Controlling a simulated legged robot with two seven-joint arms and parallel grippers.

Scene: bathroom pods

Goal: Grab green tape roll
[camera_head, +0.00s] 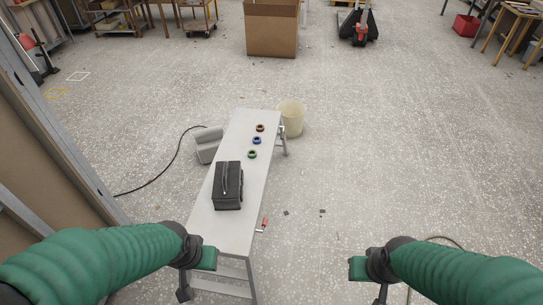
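The green tape roll (252,154) lies on the narrow white bench (235,232), nearest to me of three rolls in a row. A blue roll (256,140) and a brown roll (260,128) lie beyond it. My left gripper (196,275) is at the left near end of the bench, well short of the green roll. My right gripper (366,284) is over the floor to the right of the bench. Both are apart from the rolls. Their fingers are seen too poorly to tell how far they are open.
A black toolbox (228,186) stands on the bench between me and the green roll. A cream bucket (291,118) stands on the floor at the bench's far right. A grey block-like object (209,145) with a black cable is at its left. The floor at right is mostly clear.

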